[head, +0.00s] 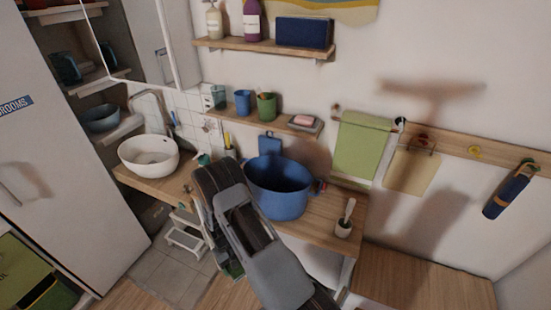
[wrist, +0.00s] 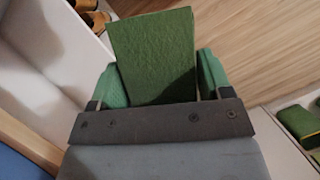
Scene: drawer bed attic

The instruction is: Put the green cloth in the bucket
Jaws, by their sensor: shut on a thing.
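My gripper (wrist: 157,72) is shut on a dark green folded cloth (wrist: 152,45), with a green finger on either side of it. In the head view my arm reaches over the counter's front, and the gripper (head: 232,268) hangs in front of and below the counter edge. Only a bit of green shows there; my arm hides most of the held cloth. The blue bucket (head: 279,190) stands upright on the wooden counter, beyond my arm and above the gripper's level. Its open top faces up and no cloth shows in it.
A white basin (head: 148,152) is left of the bucket, and a brush in a white holder (head: 344,222) is right. A light green towel (head: 361,148) hangs on the wall. A small white stool (head: 187,238) stands below. More green items (wrist: 300,125) lie at right in the wrist view.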

